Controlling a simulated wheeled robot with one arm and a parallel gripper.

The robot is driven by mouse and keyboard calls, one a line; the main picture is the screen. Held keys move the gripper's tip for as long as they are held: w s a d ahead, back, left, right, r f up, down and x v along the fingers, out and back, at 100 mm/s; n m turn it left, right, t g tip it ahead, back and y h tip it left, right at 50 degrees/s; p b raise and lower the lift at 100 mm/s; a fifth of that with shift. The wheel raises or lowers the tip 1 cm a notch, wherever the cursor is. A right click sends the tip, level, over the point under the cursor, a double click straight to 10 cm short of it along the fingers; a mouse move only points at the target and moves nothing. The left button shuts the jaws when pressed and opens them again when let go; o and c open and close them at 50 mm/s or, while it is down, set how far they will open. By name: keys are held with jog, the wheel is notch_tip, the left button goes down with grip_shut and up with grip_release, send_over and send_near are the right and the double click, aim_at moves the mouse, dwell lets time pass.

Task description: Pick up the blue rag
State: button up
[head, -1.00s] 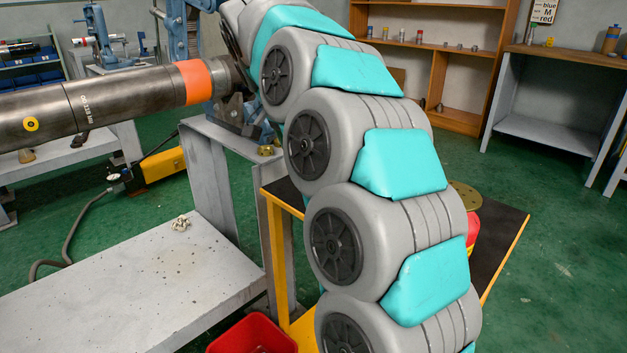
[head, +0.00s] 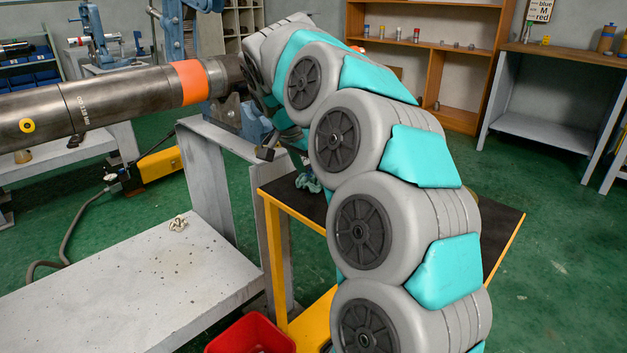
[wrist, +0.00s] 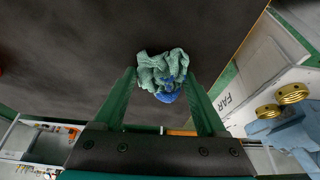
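A crumpled rag (wrist: 160,68) lies on the dark top of a cart in the wrist view. Most of it looks pale blue-green, and a bright blue part (wrist: 168,94) shows on the side nearest my gripper; I cannot tell whether this is one rag or two. In the head view a small blue-green bit of rag (head: 309,183) shows on the cart, partly hidden by my arm. My gripper (wrist: 161,75) points down at the rag, its green fingers apart with the cloth between and beyond their tips. Contact is unclear.
The yellow-framed cart (head: 497,243) has a dark top with bare room around the rag. A grey stand with a vise and a long pipe (head: 95,98) is close on the left. A red bin (head: 250,335) and a low grey bench (head: 130,285) are in front.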

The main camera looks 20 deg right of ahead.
aim_at(312, 176)
jog(key=c, duration=1)
jog(key=shift+o, duration=0.2)
jog(key=shift+r, duration=1)
jog(key=shift+s+r, duration=0.1)
jog(key=shift+r, duration=0.7)
jog(key=s+a+b, duration=0.1)
jog(key=s+a, duration=0.1)
jog(key=s, duration=0.5)
jog(key=s+a+r+b, duration=0.1)
jog(key=s, duration=0.7)
jog(key=shift+s+a+r, duration=0.2)
jog(key=shift+a, duration=0.15)
